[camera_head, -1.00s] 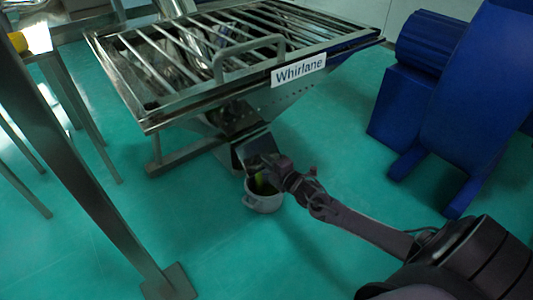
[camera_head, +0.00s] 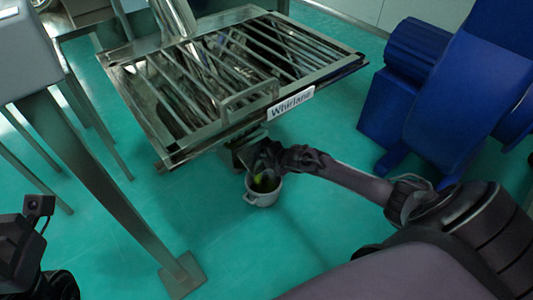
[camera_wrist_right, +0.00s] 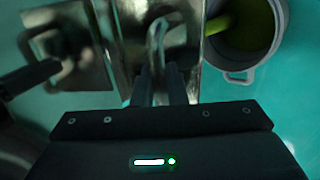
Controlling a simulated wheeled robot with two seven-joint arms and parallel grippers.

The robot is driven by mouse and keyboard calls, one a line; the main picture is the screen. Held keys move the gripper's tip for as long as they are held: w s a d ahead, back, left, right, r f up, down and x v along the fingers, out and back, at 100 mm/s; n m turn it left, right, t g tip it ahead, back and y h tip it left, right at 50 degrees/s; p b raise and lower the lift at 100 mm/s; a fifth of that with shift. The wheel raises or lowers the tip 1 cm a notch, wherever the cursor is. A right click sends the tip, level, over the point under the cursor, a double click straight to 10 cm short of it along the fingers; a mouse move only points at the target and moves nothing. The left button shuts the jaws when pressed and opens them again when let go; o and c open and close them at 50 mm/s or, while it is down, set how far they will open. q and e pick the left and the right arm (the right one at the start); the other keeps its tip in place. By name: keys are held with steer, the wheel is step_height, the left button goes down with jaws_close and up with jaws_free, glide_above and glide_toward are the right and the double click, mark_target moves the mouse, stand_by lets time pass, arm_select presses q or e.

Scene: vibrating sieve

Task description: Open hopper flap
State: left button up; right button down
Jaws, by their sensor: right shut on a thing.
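The hopper flap is a shiny metal plate with a loop handle at the spout under the sieve. In the right wrist view the loop handle (camera_wrist_right: 155,40) stands in front of the metal flap (camera_wrist_right: 184,50). My right gripper (camera_wrist_right: 160,85) is shut on the handle, its two fingers close together at the loop's lower end. In the head view my right gripper (camera_head: 262,158) hides most of the flap, so its opening angle is unclear. Only a dark part of my left arm shows at the lower left, with no fingers visible.
A light pot (camera_head: 262,198) with yellow-green stuff stands on the floor below the spout; it also shows in the wrist view (camera_wrist_right: 279,45). The barred sieve (camera_head: 225,118) lies above. A blue machine (camera_head: 455,100) stands right, a metal post (camera_head: 110,195) left.

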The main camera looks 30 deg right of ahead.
steer(key=shift+w+r+p, duration=0.2)
steer(key=shift+r+p, duration=0.4)
steer(key=shift+r, duration=0.25)
steer(key=shift+w+r, duration=0.15)
steer(key=c, duration=1.8)
jaws_free()
